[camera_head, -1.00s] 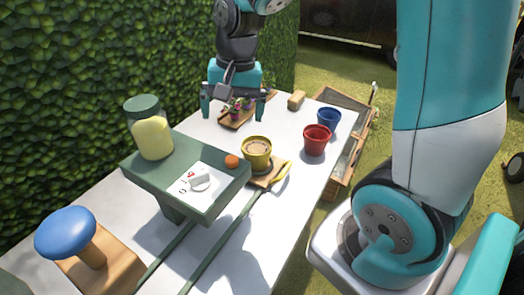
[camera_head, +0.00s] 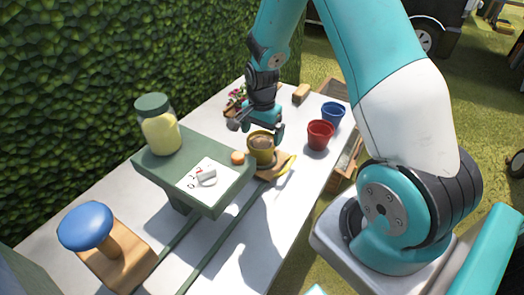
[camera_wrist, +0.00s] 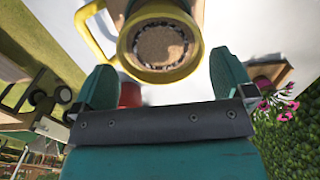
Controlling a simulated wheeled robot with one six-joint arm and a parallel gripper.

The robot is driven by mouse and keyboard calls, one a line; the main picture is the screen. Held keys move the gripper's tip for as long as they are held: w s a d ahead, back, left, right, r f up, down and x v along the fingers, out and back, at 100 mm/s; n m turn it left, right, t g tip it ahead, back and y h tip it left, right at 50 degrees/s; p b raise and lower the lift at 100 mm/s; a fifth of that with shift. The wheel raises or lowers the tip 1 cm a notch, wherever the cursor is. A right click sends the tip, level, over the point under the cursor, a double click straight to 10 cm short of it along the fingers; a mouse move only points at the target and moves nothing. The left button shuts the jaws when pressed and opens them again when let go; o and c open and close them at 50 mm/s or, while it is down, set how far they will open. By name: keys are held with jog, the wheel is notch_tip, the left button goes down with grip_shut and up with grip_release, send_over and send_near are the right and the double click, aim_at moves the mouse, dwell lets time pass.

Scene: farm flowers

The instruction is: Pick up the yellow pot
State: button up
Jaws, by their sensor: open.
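The yellow pot (camera_head: 262,156), filled with brown soil, stands upright on a small wooden board on the white table. In the wrist view, the yellow pot (camera_wrist: 187,54) shows from above, ringed by its yellow rim. My gripper (camera_head: 262,130) is open just above and behind the pot's rim in the head view. In the wrist view, my gripper (camera_wrist: 163,62) has one teal finger on each side of the pot, with gaps between fingers and rim. Nothing is held.
Red (camera_head: 319,135) and blue (camera_head: 333,114) pots stand to the right. A hedge borders the left.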

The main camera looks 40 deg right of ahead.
aim_at(261, 144)
jog(key=shift+f+p, duration=0.75)
jog(key=shift+f, duration=1.85)
jog(key=c, duration=0.8)
jog(key=shift+c, duration=0.2)
jog(key=shift+w+r, duration=0.1)
